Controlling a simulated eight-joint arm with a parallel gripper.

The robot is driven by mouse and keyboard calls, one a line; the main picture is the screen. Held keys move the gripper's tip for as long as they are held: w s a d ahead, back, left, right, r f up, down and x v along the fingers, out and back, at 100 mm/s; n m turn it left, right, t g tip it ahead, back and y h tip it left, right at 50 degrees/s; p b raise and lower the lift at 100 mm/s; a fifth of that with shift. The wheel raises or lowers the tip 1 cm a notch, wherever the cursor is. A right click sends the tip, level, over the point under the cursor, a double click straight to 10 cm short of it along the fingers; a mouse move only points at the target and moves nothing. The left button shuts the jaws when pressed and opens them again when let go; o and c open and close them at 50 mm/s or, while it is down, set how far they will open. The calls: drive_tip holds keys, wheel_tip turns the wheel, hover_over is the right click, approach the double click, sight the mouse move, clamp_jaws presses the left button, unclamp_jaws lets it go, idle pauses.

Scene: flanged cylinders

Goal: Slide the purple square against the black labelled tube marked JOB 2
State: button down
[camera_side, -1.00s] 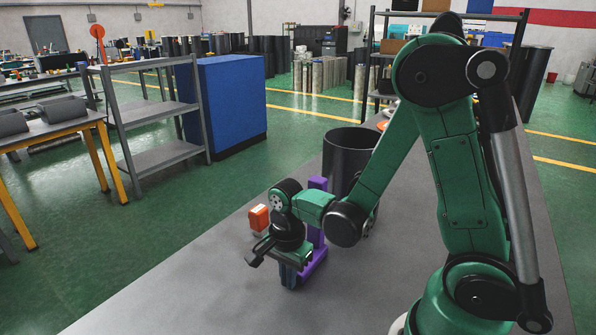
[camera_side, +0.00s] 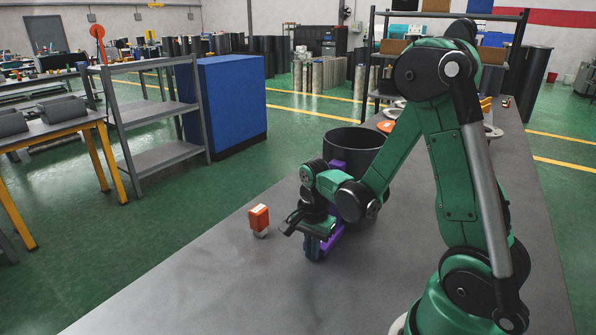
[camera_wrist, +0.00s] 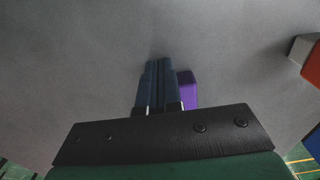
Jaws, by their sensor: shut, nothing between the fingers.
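The purple square (camera_side: 337,230) stands on the table, partly hidden behind my gripper and wrist. Its upright arm shows just in front of the black tube (camera_side: 352,147). I cannot tell whether they touch. The tube is wide, upright and open at the top; no JOB 2 label is readable. My gripper (camera_side: 314,251) is low over the table, its blue fingers shut together and empty, beside the purple square. In the wrist view the closed fingers (camera_wrist: 158,85) point ahead and a piece of the purple square (camera_wrist: 187,88) shows just to their right; the tube is not seen there.
An orange-and-grey object (camera_side: 259,219) stands on the grey table (camera_side: 230,290) left of my gripper; its edge also shows in the wrist view (camera_wrist: 312,62). Orange and grey round parts (camera_side: 388,126) lie behind the tube. The front of the table is clear.

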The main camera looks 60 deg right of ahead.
sight(301, 273)
drive_tip(key=a, duration=0.4)
drive_tip(key=shift+r, duration=0.2)
drive_tip(key=a+r+n+t, duration=0.2)
drive_tip(key=r+n, duration=0.4)
drive_tip(key=n, duration=0.3)
drive_tip(key=a+r+n+t, duration=0.3)
drive_tip(key=r+n+t, duration=0.2)
drive_tip(key=r+n, duration=0.2)
drive_tip(key=shift+a+n, duration=0.35)
drive_tip(key=shift+n, duration=0.65)
drive_tip(key=shift+w, duration=0.1)
